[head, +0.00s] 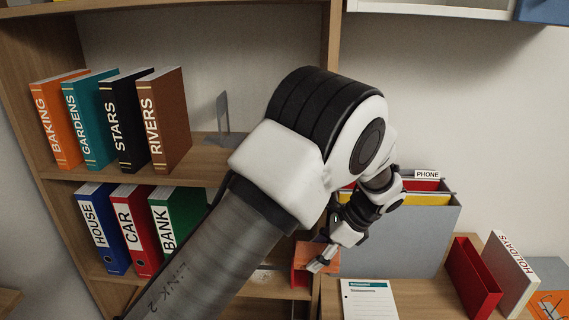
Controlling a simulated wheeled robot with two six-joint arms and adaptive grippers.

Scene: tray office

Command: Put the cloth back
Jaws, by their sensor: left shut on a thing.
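My left arm comes in from the lower left, and its gripper (324,258) is beside the desk's left end, in front of the grey file box. It is shut on a small orange-red thing (325,262), which looks like the cloth, though it is small and partly covered by the fingers. A darker red edge shows just left of it; I cannot tell whether it is part of the same thing. My right gripper is not in view.
A wooden shelf (208,158) at left holds several upright binders and a grey bookend (222,113). The grey file box (412,243) holds folders, one labelled PHONE. A printed sheet (369,300), a red open box (472,278) and a HOLIDAYS binder (511,272) are on the desk.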

